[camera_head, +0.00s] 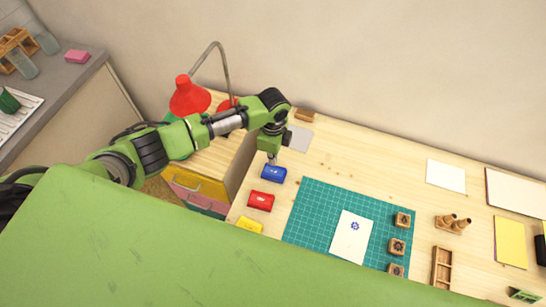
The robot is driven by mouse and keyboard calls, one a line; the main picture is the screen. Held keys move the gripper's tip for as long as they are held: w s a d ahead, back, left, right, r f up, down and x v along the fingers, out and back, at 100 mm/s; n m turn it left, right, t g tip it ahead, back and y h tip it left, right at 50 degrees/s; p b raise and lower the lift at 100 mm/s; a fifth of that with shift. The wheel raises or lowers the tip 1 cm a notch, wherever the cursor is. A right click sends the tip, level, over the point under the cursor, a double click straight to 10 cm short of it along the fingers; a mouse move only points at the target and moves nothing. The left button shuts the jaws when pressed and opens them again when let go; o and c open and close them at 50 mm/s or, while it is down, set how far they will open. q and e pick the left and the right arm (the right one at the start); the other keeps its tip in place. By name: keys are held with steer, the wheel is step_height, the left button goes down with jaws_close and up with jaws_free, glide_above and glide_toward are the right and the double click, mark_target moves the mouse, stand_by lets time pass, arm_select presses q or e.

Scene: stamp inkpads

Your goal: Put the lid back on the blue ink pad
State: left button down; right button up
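The blue ink pad (273,174) is on the wooden table near its left edge, behind the red pad. It looks like a small blue box with a pale mark on its front. A separate lid cannot be told apart from it at this size. My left gripper (272,159) points down at the back edge of the blue pad, right over or touching it. Its fingertips are small and partly merged with the blue, so I cannot tell whether they are open or shut. My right gripper is not in view.
A red ink pad (261,201) and a yellow one (249,224) stand in front of the blue. A green cutting mat (312,205) with a stamped card (351,237) and wooden stamps (397,246) lies to the right. A red lamp (189,98) stands behind my arm.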

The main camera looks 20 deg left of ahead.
mark_target(273, 171)
arm_select(q)
steer(key=shift+f+b, duration=2)
steer(key=shift+f, duration=0.95)
steer(key=shift+r, duration=0.15)
steer(key=shift+r+p, duration=3.45)
steer(key=shift+p, duration=0.1)
steer(key=shift+s+f, duration=0.1)
steer(key=shift+f, duration=0.05)
